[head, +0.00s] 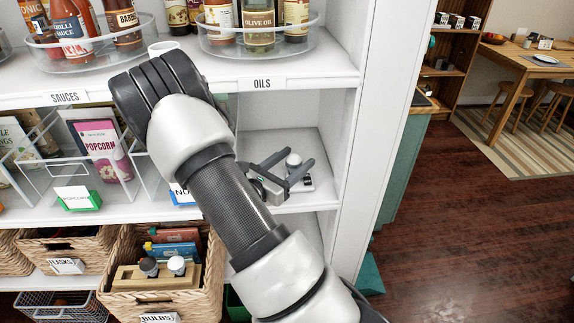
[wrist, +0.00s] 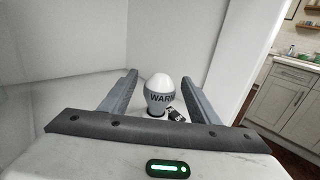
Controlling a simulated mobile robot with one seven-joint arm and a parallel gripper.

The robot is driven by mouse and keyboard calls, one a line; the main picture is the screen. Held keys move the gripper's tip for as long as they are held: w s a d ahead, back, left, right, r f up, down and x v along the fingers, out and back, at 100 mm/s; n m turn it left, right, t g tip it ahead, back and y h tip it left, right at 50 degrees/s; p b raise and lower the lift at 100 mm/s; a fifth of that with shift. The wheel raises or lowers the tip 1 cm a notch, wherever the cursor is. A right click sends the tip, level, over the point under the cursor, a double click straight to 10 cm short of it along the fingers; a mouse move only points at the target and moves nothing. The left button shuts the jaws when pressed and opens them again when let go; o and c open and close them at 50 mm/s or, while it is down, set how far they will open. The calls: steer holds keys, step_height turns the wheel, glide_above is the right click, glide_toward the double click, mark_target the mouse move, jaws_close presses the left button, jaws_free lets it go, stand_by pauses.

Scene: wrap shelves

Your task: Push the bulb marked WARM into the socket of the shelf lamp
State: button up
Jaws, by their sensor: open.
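The bulb marked WARM (wrist: 160,92) stands upright in the wrist view, white on top with a grey-blue band and dark lettering. Its white top also shows in the head view (head: 293,159). My gripper (head: 299,157) is open, with one finger on each side of the bulb; gaps show between bulb and fingers in the wrist view (wrist: 160,85). The bulb's foot is dark and partly hidden, so I cannot tell how it sits in the lamp's socket. A small dark piece with light marks (wrist: 176,115) is beside its foot.
White shelf walls stand close behind and beside my gripper. Above is the shelf marked OILS with a clear turntable of bottles (head: 257,40). Below, a wicker basket (head: 125,302) holds a wooden block (head: 140,281) with two bulbs. Open floor lies to the right.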

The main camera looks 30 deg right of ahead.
steer(key=p+v, duration=0.1)
steer(key=v, duration=1.6)
steer(key=shift+a, duration=0.15)
steer(key=shift+s, duration=0.1)
steer(key=s+d+r+m+g+y, duration=0.2)
steer(key=s+r+m+g+y, duration=0.6)
steer(key=s+m, duration=0.6)
steer(key=s+a+r+m+t+y, duration=0.2)
steer(key=a+r+m+t+y, duration=0.6)
steer(key=a+r+y, duration=0.15)
step_height(320, 180, up, 17)
steer(key=p, duration=1.6)
steer(key=shift+d+p, duration=0.2)
steer(key=shift+p, duration=0.1)
steer(key=shift+f+h, duration=0.1)
steer(key=shift+h, duration=0.15)
